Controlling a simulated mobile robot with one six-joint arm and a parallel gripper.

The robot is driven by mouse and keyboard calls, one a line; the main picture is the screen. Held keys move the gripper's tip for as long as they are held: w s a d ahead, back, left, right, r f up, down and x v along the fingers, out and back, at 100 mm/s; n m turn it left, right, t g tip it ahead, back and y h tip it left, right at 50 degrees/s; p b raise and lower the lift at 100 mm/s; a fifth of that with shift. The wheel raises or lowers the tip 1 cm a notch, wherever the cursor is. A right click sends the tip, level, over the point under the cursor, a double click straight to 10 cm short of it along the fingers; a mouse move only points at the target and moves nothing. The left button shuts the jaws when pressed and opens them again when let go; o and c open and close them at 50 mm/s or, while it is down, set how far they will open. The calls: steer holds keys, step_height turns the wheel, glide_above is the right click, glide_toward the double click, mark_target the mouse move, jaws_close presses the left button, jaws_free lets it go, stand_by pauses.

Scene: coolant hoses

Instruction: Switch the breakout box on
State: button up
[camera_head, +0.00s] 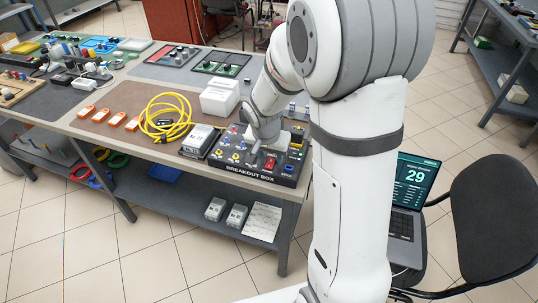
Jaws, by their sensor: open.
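The breakout box (238,170) is a black panel with its name in white on the front edge. It sits at the near right corner of the workbench. Its top carries blue and yellow knobs or sockets and a red switch (270,163). My gripper (256,153) hangs down over the middle of the panel, just left of the red switch. It is small in the picture, and I cannot tell whether it touches the panel. The switch's position is too small to tell.
A grey boxed unit (199,140) stands left of the box, with a coiled yellow cable (165,117) beyond it. Orange parts (117,119) lie farther left. A laptop (410,190) and a black chair (495,220) are at right.

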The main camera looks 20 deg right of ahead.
mark_target(268, 167)
steer(key=v, duration=0.6)
steer(key=shift+s+a+r, duration=0.1)
steer(key=shift+r, duration=0.2)
steer(key=shift+s+r, duration=0.1)
steer(key=shift+r, duration=0.2)
steer(key=s+r+n+p, duration=0.1)
steer(key=s+r+n, duration=0.2)
steer(key=s, duration=0.6)
steer(key=s+r+n+y+p, duration=0.1)
steer(key=s+r+n, duration=0.2)
steer(key=s, duration=0.6)
steer(key=shift+r+n+y, duration=0.3)
steer(key=shift+r+n, duration=0.1)
steer(key=shift+r, duration=0.3)
steer(key=shift+c, duration=0.6)
steer(key=shift+d, duration=0.2)
